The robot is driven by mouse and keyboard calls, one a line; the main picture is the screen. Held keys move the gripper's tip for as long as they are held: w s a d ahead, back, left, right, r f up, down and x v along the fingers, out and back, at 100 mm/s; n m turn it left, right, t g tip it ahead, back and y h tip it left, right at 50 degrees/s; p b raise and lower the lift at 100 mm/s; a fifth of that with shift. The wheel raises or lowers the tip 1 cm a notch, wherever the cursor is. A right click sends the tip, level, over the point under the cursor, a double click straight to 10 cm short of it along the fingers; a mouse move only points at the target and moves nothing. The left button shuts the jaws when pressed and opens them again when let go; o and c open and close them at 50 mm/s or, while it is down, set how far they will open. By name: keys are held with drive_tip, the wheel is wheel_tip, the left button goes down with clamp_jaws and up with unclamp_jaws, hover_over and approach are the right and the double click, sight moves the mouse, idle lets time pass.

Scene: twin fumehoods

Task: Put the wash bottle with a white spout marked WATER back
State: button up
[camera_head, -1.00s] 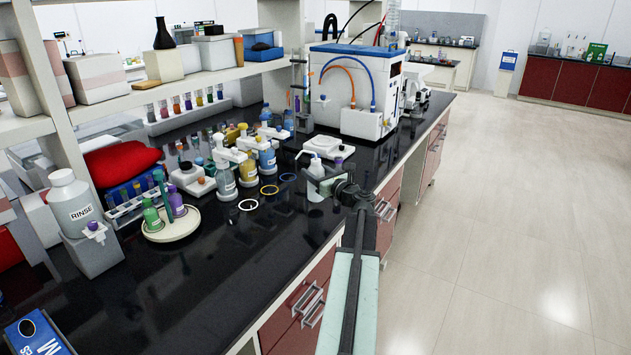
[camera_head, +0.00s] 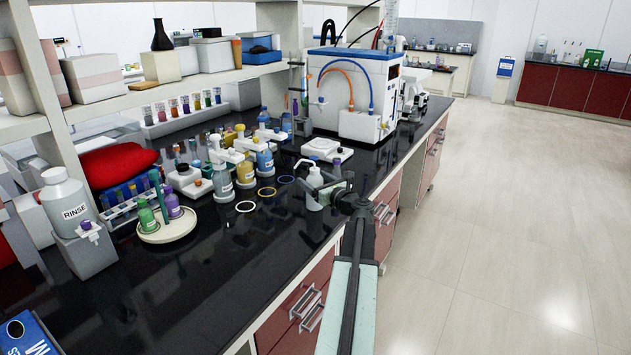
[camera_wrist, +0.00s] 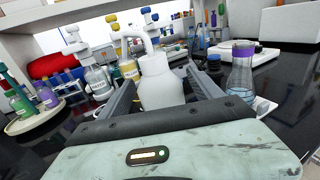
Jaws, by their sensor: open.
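A white wash bottle with a bent white spout (camera_head: 314,180) stands upright on the black bench near its front edge. My gripper (camera_head: 326,194) is at the bottle's right side, its fingers reaching around the body. In the wrist view the bottle (camera_wrist: 160,82) is between the two open fingers of my gripper (camera_wrist: 160,95), with no clear grip on it. The label on this bottle cannot be read. White (camera_head: 246,206), yellow (camera_head: 266,192) and blue (camera_head: 286,179) rings lie on the bench to its left.
Pump-topped bottles (camera_head: 245,172) stand behind the rings. A flask with a purple band (camera_wrist: 241,72) stands close to the right finger. A white balance-like device (camera_head: 322,148) is behind. A round tray (camera_head: 166,232) and RINSE bottle (camera_head: 68,200) are left. The front bench top is clear.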

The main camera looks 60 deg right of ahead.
drive_tip(key=v, duration=1.2)
